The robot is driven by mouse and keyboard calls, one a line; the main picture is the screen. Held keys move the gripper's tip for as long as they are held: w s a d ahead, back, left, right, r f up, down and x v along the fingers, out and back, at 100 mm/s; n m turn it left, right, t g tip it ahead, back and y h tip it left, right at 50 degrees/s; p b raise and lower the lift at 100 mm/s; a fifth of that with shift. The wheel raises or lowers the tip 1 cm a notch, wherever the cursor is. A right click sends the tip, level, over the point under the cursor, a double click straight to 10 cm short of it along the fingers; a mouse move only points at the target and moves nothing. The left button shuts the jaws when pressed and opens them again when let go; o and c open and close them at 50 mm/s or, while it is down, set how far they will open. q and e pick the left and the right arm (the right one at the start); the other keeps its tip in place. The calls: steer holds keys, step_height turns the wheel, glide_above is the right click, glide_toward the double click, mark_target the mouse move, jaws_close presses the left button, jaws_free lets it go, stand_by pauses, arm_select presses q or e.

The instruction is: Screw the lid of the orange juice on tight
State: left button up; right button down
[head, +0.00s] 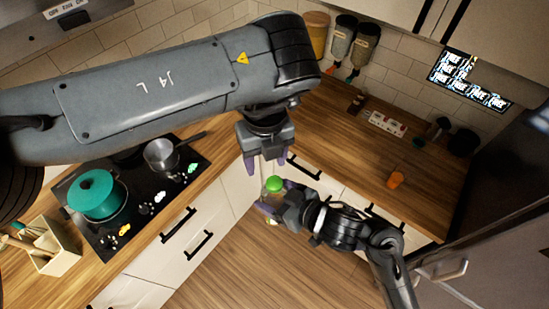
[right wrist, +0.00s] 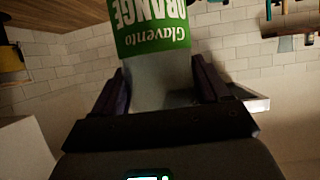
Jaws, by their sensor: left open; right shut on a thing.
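The orange juice bottle (right wrist: 150,80) fills the middle of the right wrist view, with a green label reading "Glavento ORANGE" upside down. Its pale, see-through body sits between the purple fingers of my right gripper (right wrist: 155,88), which is shut on it. How tightly the lid sits cannot be seen.
The hob at the left holds a teal pot (head: 97,194) and a grey pan (head: 165,154). White cabinets with black handles lie below; the fridge (head: 497,150) is at the right.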

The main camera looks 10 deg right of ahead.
mark_target(274, 182)
arm_select(q)
steer(key=shift+s+d+r+n, duration=0.2)
steer(key=shift+s+r+n, duration=0.2)
steer(key=shift+n, duration=0.6)
steer(key=shift+s+d+r, duration=0.5)
steer(key=shift+s+d, duration=0.05)
steer(key=shift+s, duration=0.05)
steer(key=shift+f, duration=0.15)
steer(key=shift+f, duration=3.9)
steer(key=c, duration=1.1)
steer(key=shift+o, duration=0.3)
steer(key=m, duration=1.4)
